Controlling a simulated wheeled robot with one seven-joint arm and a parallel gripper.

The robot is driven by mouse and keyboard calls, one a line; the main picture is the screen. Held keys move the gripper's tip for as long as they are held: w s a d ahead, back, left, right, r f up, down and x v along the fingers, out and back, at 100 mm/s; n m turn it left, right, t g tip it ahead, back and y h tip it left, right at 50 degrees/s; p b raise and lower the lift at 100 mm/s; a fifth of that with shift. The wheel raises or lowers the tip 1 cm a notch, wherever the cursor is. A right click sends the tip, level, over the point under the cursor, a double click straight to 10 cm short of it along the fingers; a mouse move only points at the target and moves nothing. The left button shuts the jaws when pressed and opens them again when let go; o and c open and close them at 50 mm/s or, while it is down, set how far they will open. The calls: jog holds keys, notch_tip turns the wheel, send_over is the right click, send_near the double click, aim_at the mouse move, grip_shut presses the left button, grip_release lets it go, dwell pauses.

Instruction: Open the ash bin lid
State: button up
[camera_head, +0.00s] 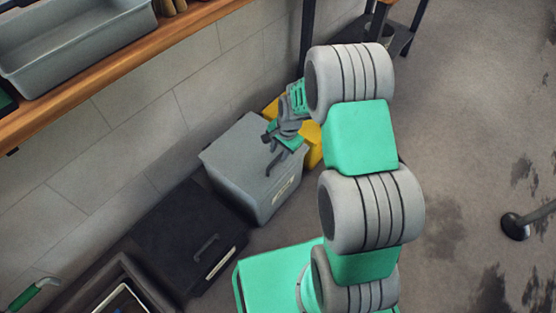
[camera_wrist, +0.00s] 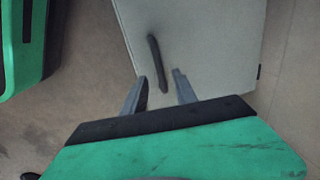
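A grey bin (camera_head: 228,152) with a flat closed lid stands on the floor against the wall, with a pale label on its front. Its dark bar handle (camera_wrist: 154,52) shows on the lid in the wrist view. A black box (camera_head: 180,240) with a handle and a label stands beside it, also closed. The labels are too small to read, so which is the ash bin is not certain. My gripper (camera_wrist: 160,75) is open above the grey lid. The handle's near end appears between its fingers in the picture. I cannot tell whether they touch it.
A yellow box (camera_head: 314,146) stands just behind the grey bin. A wooden shelf (camera_head: 110,62) with a grey tray (camera_head: 75,52) runs along the wall above. The floor to the right is mostly clear, with a dark round base (camera_head: 517,226) at the far right.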

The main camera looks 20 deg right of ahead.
aim_at(277, 158)
jog(key=f, duration=0.2)
jog(key=f+b, duration=0.1)
jog(key=shift+w+a+f, duration=0.1)
jog(key=shift+w+a, duration=0.05)
jog(key=shift+w, duration=0.15)
jog(key=shift+c, duration=0.2)
grip_shut()
dwell(0.9)
